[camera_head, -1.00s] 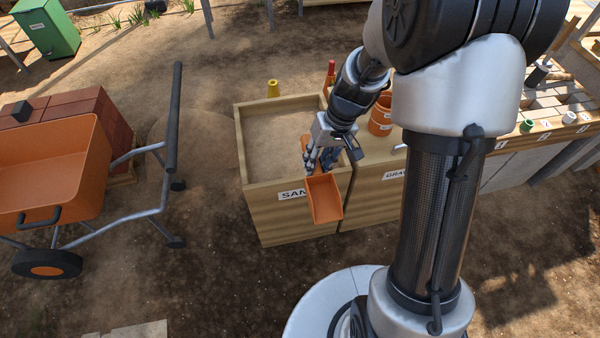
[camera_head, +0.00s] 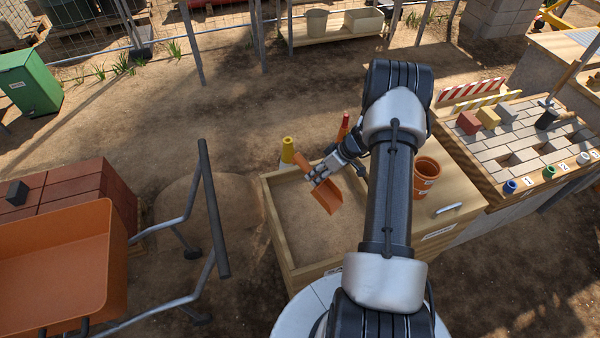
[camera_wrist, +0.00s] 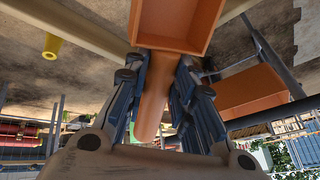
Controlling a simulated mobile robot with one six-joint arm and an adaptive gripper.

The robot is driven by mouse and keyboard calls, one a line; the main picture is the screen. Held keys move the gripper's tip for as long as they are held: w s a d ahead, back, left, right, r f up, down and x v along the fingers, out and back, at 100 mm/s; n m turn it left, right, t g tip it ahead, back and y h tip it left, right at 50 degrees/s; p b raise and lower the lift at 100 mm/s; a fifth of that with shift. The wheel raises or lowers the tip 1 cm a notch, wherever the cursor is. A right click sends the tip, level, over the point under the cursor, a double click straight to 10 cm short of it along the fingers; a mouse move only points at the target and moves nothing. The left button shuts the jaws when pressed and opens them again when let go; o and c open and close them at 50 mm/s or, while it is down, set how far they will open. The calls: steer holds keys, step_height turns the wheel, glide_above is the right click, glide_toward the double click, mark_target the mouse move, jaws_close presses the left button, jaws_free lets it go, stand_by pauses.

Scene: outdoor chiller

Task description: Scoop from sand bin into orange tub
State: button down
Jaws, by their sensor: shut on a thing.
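My gripper (camera_head: 318,175) is shut on the handle of an orange scoop (camera_head: 327,196). In the head view the scoop is over the back part of the sand bin (camera_head: 283,232), a wooden box of pale sand. Whether the scoop touches the sand is unclear. In the wrist view the scoop's handle (camera_wrist: 154,100) lies between the fingers, and its pan (camera_wrist: 178,20) is at the top. I cannot see any sand in the pan. The orange tub (camera_head: 426,175) stands on the wooden top right of the bin, behind my arm.
A yellow cone (camera_head: 288,150) and a red-topped object (camera_head: 343,127) stand by the bin's back edge. An orange wheelbarrow (camera_head: 70,262) is at the left, its handle (camera_head: 213,210) near the bin. A paver table (camera_head: 515,145) is at the right.

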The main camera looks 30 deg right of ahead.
steer(key=shift+w+d+f, duration=0.1)
steer(key=shift+f, duration=0.15)
step_height(320, 180, down, 18)
steer(key=b, duration=0.7)
steer(key=shift+r+b, duration=0.25)
steer(key=shift+b, duration=0.05)
stand_by(0.6)
steer(key=shift+r+p, duration=3.35)
steer(key=shift+r, duration=4.65)
steer(key=shift+r, duration=0.1)
